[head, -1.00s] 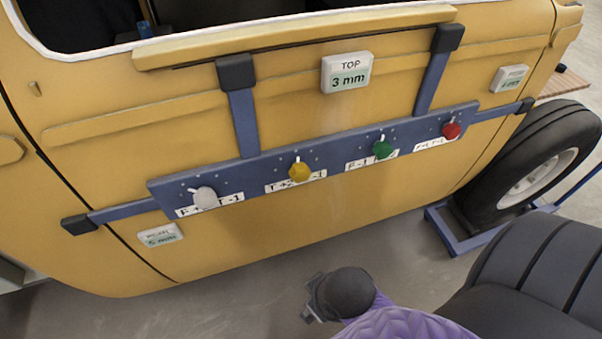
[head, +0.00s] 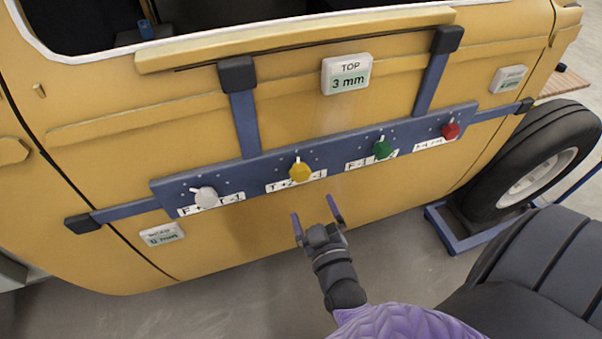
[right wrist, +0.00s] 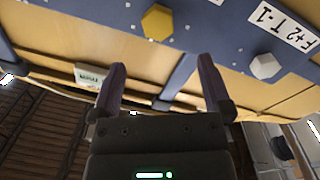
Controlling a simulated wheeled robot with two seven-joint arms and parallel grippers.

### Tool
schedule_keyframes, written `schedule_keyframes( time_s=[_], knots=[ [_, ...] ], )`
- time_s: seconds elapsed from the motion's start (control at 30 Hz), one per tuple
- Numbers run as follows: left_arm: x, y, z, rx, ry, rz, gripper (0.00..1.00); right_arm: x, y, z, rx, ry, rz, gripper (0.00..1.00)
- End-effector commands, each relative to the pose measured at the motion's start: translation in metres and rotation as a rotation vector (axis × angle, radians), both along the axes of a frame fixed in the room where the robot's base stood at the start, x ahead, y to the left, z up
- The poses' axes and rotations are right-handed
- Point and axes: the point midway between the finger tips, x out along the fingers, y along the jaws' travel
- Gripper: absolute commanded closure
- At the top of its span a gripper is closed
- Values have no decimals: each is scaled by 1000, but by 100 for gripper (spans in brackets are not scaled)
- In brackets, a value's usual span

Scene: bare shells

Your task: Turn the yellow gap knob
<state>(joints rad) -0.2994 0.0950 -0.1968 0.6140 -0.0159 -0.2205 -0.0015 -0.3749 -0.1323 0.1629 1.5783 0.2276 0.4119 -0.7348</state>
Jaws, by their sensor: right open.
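The yellow knob (head: 300,170) sits on a blue bar (head: 250,174) fixed across a yellow vehicle door. It is second from the left, between a white knob (head: 205,197) and a green knob (head: 382,148). A red knob (head: 450,130) is at the right end. My right gripper (head: 317,214) is open and empty, below the yellow knob and apart from it. In the right wrist view, the open fingers (right wrist: 161,85) point toward the bar, with the yellow knob (right wrist: 157,22) beyond them and the white knob (right wrist: 265,66) to the right. My left gripper is not in view.
A display reading TOP 3 mm (head: 346,73) is on the door above the bar. Smaller displays are at the lower left (head: 162,235) and upper right (head: 508,79). A tyre (head: 530,160) on a blue stand is at the right. The space before the door is free.

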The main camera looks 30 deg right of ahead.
Motion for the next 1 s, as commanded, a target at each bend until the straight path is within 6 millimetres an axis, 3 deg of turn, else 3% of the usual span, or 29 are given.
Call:
schedule_keyframes(
  time_s=[0.4, 0.6, 0.83, 1.0],
  knots=[
    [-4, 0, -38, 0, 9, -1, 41, 78, -25, -3, -6, -12, -7, 0],
    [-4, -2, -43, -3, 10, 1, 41, 93, -30, 0, -5, -10, -7, 0],
    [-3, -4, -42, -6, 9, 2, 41, 93, -30, 1, -5, -10, -6, 0],
    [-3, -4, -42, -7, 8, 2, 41, 93, -30, 1, -5, -10, -6, 34]
  ],
)
